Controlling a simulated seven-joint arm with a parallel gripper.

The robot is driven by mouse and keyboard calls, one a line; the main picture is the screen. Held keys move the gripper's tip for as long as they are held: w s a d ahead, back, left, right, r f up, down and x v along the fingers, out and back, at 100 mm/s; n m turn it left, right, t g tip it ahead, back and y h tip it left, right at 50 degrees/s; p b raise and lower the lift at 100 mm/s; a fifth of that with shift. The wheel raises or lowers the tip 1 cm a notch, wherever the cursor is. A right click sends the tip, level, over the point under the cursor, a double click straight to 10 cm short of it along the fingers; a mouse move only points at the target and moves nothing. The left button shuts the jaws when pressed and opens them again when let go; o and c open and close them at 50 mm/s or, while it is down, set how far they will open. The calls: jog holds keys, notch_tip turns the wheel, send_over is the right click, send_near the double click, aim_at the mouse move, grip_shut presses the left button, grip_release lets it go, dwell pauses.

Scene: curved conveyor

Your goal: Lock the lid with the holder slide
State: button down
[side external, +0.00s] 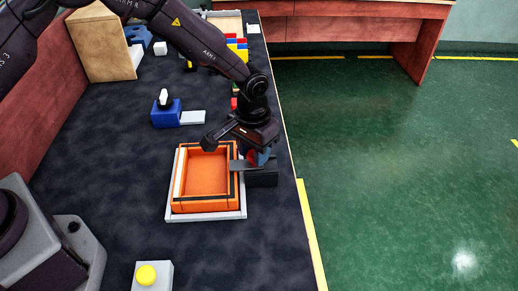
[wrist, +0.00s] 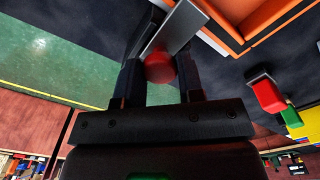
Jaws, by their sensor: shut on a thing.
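An orange box-shaped piece (side external: 208,166) with dark lines along its rim lies in a white frame (side external: 207,216). I cannot tell the lid apart from the box. A black holder block (side external: 262,178) stands at its right side. A flat grey slide (side external: 240,165) on the holder points toward the orange rim; whether it overlaps the rim is unclear. In the wrist view the slide (wrist: 182,27) carries a red knob (wrist: 160,68). My gripper (wrist: 160,75) is shut on this knob, one dark finger on each side. In the side view my gripper (side external: 262,153) is over the holder.
A blue block (side external: 166,117) with a white knob and a grey plate stands behind the box. Coloured bricks (side external: 238,48) and a wooden box (side external: 100,45) are farther back. A yellow button (side external: 146,275) is in front. The table's right edge is close to the holder.

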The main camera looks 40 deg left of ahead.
aim_at(252, 154)
jog(key=shift+s+a, duration=0.2)
jog(key=c, duration=0.7)
grip_release()
jog(key=shift+c, duration=0.2)
jog(key=shift+r, duration=0.1)
notch_tip(252, 154, up, 13)
